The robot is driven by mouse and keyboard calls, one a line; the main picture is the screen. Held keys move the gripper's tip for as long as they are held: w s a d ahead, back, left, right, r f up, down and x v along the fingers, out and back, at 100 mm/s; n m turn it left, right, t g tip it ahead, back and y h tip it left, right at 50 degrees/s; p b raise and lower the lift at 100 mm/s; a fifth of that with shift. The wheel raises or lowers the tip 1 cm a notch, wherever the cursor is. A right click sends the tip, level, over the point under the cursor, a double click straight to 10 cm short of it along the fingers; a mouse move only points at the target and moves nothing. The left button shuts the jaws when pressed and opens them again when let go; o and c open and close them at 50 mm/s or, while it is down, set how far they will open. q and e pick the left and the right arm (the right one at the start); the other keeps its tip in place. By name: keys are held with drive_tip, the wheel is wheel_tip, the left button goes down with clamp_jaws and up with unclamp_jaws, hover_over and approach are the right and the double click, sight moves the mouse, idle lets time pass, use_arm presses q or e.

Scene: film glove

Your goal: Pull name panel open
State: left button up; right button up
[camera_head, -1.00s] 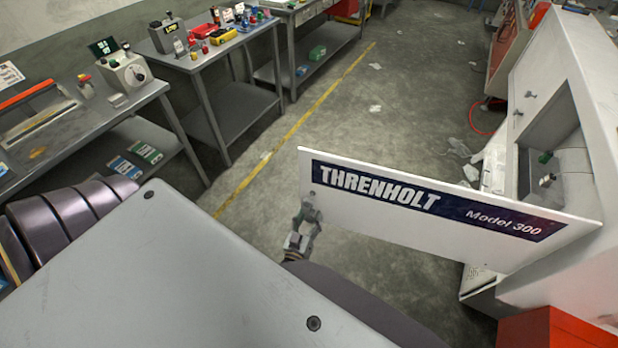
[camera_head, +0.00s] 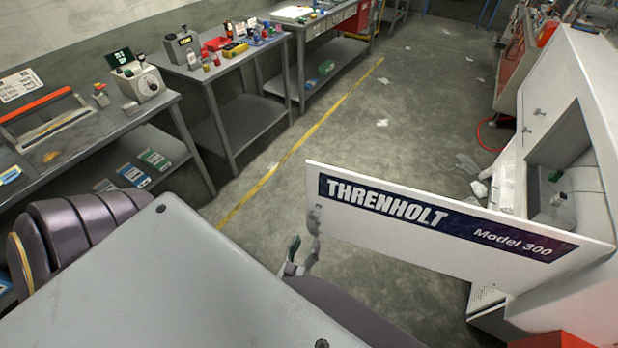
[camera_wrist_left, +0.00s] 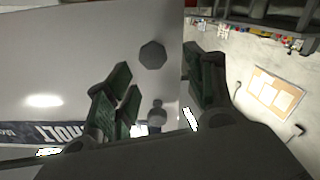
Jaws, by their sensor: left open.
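The name panel (camera_head: 350,228) is a white board with a dark blue THRENHOLT Model 300 band. It stands swung out from the white machine (camera_head: 575,75) at the right, its free end toward the left. My left gripper (camera_head: 298,258) is by the lower part of that free end. In the left wrist view the panel (camera_wrist_left: 60,60) fills the left side. My left gripper's open green-padded fingers (camera_wrist_left: 160,92) lie across its edge, with a small grey knob (camera_wrist_left: 157,116) between them. Contact cannot be told. My right gripper is not in view.
Grey workbenches (camera_head: 100,125) with tools and boxes line the left wall. A yellow floor line (camera_head: 300,145) runs along them. Clear floor (camera_head: 420,110) lies beyond the panel, with scattered paper scraps. The machine has an open recess (camera_head: 565,175) behind the panel.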

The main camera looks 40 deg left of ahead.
sight(314, 234)
use_arm(q)
drive_tip(key=shift+s+d+f, duration=0.25)
drive_tip(key=shift+s+d, duration=0.2)
drive_tip(key=shift+s+d+f, duration=0.2)
drive_tip(key=shift+s+d, duration=0.25)
drive_tip(key=shift+w, duration=0.1)
drive_tip(key=shift+r+x, duration=0.1)
drive_tip(key=shift+x, duration=1.4)
drive_tip(key=shift+r+x, duration=0.15)
drive_tip(key=shift+x, duration=1.35)
drive_tip(key=shift+w+a, duration=0.3)
drive_tip(key=shift+w, duration=0.35)
drive_tip(key=shift+s+f, duration=0.1)
drive_tip(key=shift+f, duration=0.05)
